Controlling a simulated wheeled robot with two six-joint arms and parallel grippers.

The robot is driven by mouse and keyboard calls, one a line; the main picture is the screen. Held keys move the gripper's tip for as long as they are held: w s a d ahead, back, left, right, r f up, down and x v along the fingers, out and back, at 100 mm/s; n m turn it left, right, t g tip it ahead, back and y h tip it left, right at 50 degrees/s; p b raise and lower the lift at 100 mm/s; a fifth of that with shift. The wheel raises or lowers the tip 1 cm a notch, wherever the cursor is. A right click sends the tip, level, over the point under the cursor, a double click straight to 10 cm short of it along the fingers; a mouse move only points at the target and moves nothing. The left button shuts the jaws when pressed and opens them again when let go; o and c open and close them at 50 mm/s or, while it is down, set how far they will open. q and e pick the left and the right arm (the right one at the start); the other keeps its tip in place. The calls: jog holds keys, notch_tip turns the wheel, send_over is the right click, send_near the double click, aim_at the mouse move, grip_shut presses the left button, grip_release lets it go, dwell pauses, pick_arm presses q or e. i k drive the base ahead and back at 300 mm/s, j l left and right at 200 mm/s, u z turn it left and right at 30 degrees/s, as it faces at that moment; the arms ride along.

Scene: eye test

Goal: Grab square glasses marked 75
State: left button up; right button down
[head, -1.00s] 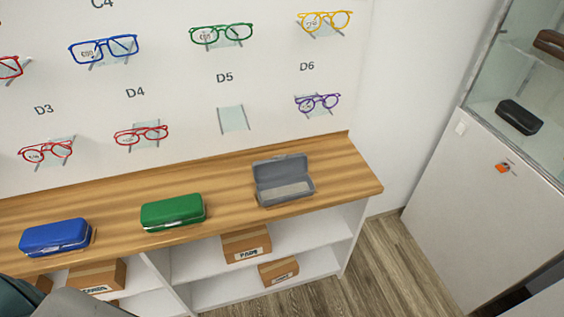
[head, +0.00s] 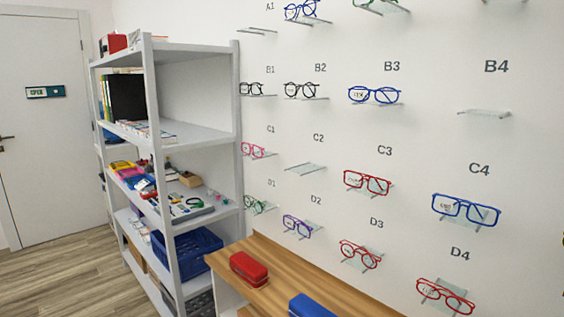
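Several glasses sit on small clear wall shelves in the head view. Blue squarish glasses (head: 466,209) are at C4, and red squarish ones (head: 367,182) are at C3. Red glasses (head: 360,254) are at D3 and more red ones (head: 445,296) at D4. Blue glasses (head: 374,95) are at B3, black ones (head: 301,90) at B2 and dark ones (head: 251,88) at B1. Pink glasses (head: 254,150) are at C1, green ones (head: 259,205) at D1, purple ones (head: 297,226) at D2. Lens markings are too small to read. Neither gripper is in view.
Shelves C2 (head: 305,169) and B4 (head: 485,113) are empty. A red case (head: 249,268) and a blue case (head: 311,306) lie on the wooden counter (head: 262,249). A grey shelving unit (head: 192,53) with bins stands left of the wall display. Wood floor (head: 62,272) is clear before the door (head: 42,130).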

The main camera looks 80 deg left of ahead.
aim_at(256, 150)
jog(key=u, duration=2.75)
